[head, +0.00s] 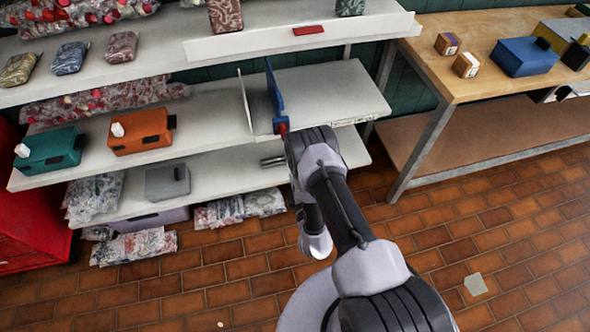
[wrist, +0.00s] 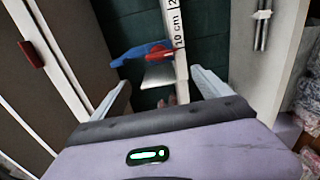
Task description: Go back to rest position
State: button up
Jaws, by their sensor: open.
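My gripper (wrist: 158,80) shows in the wrist view with its two pale fingers spread apart and nothing between them. In the head view my arm reaches to the middle shelf's front edge, and the wrist hides the fingers. A blue object with a red part (head: 275,92) stands upright on the middle shelf (head: 330,90), just beyond the end of my arm. It also shows in the wrist view (wrist: 142,53), beyond the fingertips and apart from them.
An orange case (head: 140,131) and a teal case (head: 48,150) sit left on the middle shelf. A thin white divider (head: 245,100) stands beside the blue object. A wooden workbench (head: 470,75) holds a blue box (head: 524,57). The brick floor (head: 480,235) is mostly open at right.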

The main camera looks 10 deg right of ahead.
jog(key=shift+s+p, duration=0.3)
jog(key=shift+s, duration=0.85)
